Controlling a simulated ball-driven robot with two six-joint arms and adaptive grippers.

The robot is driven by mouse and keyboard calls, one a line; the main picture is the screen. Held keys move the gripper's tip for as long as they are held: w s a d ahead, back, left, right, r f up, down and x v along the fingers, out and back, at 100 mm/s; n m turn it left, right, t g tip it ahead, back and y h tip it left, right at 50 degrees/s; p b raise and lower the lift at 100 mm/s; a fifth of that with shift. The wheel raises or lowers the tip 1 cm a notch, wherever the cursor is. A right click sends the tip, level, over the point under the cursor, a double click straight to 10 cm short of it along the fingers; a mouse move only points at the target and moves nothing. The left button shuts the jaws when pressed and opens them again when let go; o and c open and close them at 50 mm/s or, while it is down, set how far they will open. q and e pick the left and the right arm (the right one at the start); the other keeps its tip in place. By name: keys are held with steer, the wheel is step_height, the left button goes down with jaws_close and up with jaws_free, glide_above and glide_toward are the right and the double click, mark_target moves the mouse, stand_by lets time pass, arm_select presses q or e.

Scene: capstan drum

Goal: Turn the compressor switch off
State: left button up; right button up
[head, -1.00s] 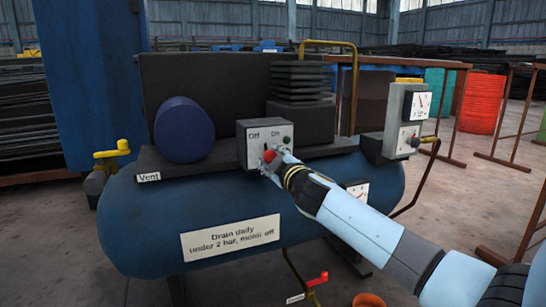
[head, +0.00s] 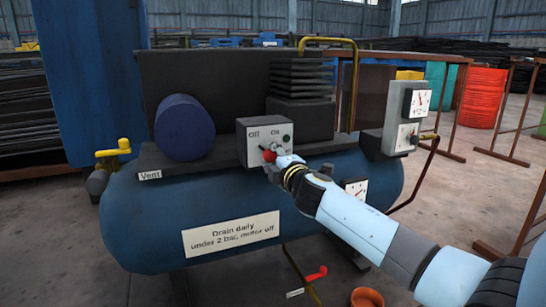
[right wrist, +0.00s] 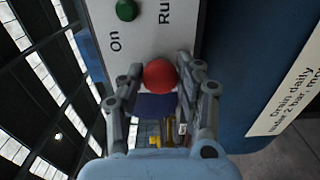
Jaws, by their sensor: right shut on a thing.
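The compressor's grey switch box (head: 244,148) stands at the front of the top plate. It has "Off" at the upper left, "On" to the right, and a green round part (right wrist: 127,10) shows in the right wrist view. The switch's round red knob (head: 269,155) is below the labels. My right gripper (head: 275,158) is at the knob and partly covers it. In the right wrist view, its two fingers are on either side of the red knob (right wrist: 160,75). I cannot tell the switch's setting. My left gripper is not in view.
The blue tank (head: 140,225) lies below the box. A dark blue cylinder (head: 184,128) stands left of it. A grey gauge box (head: 396,118) is at the right end. A yellow-handled valve (head: 113,150) is at the left end, a red-handled drain valve (head: 317,272) below.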

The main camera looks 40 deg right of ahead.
steer(key=shift+f, duration=0.1)
stand_by(0.3)
steer(key=o, duration=1.1)
steer(key=shift+a, duration=0.1)
steer(key=shift+o, duration=0.2)
steer(key=v, duration=1.2)
